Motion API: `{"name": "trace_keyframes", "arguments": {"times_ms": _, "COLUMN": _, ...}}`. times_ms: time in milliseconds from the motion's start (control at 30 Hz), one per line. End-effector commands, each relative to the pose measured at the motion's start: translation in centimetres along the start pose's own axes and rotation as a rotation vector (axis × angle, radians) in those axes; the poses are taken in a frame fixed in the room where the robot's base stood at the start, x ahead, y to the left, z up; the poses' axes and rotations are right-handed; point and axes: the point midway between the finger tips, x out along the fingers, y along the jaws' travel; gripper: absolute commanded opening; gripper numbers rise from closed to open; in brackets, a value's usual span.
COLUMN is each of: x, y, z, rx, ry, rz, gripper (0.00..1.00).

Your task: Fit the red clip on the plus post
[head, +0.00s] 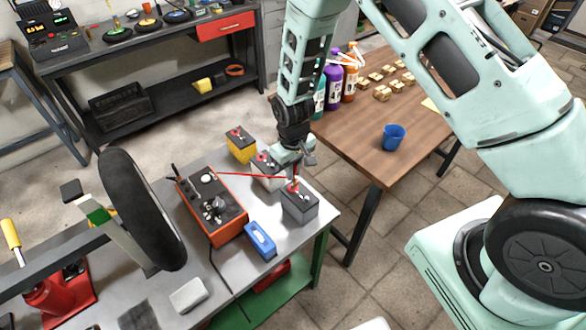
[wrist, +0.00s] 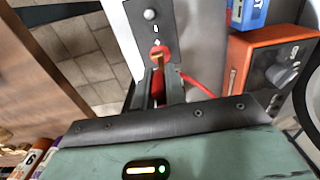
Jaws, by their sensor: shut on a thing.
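In the wrist view, the gripper (wrist: 159,88) points at the battery top (wrist: 141,32). The red clip (wrist: 162,52) with a brass-coloured part shows at the fingertips, over the plus post's end. I cannot tell whether the clip is around the post or only above it. The post itself is mostly hidden. A bare silver post (wrist: 150,14) stands at the battery's other end.
An orange charger (head: 231,222) stands left of the battery, with the red cable (head: 245,175) stretching to the clip. A blue case (head: 260,240) lies in front. A wooden table (head: 360,135) stands right.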

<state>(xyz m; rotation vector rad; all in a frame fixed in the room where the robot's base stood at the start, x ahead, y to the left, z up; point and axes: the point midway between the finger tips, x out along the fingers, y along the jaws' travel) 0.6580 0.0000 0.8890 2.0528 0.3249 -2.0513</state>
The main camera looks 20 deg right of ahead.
Motion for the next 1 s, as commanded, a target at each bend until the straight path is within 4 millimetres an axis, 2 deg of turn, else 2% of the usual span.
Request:
{"name": "trace_keyframes", "arguments": {"times_ms": 600, "x": 0.0, "y": 0.0, "z": 0.0, "rx": 0.0, "ry": 0.0, "rz": 0.0, "gripper": 0.0}}
{"name": "trace_keyframes", "arguments": {"times_ms": 1000, "x": 1.1, "y": 0.0, "z": 0.0, "rx": 0.0, "ry": 0.0, "rz": 0.0, "gripper": 0.0}}
